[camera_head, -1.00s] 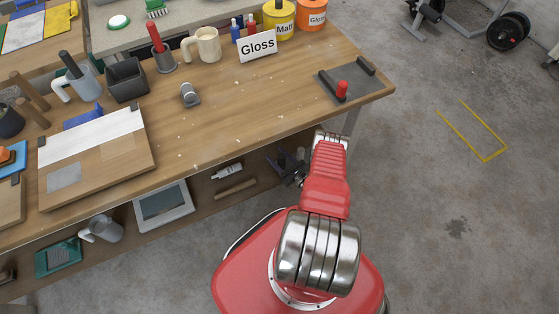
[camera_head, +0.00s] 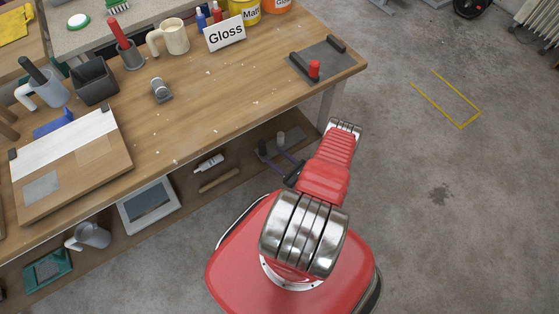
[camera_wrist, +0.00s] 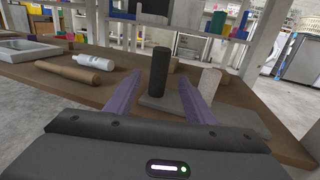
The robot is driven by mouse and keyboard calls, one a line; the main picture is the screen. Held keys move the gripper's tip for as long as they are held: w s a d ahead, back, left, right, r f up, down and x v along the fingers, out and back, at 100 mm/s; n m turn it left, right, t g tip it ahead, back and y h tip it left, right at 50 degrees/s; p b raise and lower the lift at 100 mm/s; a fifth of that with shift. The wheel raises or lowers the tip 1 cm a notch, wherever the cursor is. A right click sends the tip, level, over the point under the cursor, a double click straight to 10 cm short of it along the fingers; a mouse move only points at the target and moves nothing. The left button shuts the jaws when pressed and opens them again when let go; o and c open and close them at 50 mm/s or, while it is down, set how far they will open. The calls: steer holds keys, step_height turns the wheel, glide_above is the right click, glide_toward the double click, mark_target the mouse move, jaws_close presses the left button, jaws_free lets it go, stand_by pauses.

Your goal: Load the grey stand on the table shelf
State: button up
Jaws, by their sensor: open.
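The grey stand (camera_wrist: 219,115) is a flat plate on the table's lower shelf, at its right end. A dark upright post (camera_wrist: 160,72) and a lighter grey post (camera_wrist: 209,83) rise from it. In the head view the stand (camera_head: 288,149) shows partly behind my arm. My gripper (camera_wrist: 162,80) is open and empty, with purple fingers pointing at the stand. The dark post appears between the fingertips in the wrist view; whether it lies within their reach I cannot tell. In the head view my gripper (camera_head: 283,159) is at the shelf edge, beside the stand.
A white tube (camera_head: 209,163) and a wooden rolling pin (camera_head: 219,180) lie on the shelf left of the stand. A screen device (camera_head: 149,205) lies farther left. The tabletop (camera_head: 215,110) overhangs the shelf; a table leg (camera_head: 325,103) stands at right. Floor at right is open.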

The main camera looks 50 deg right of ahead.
steer(key=shift+s, duration=1.05)
stand_by(0.4)
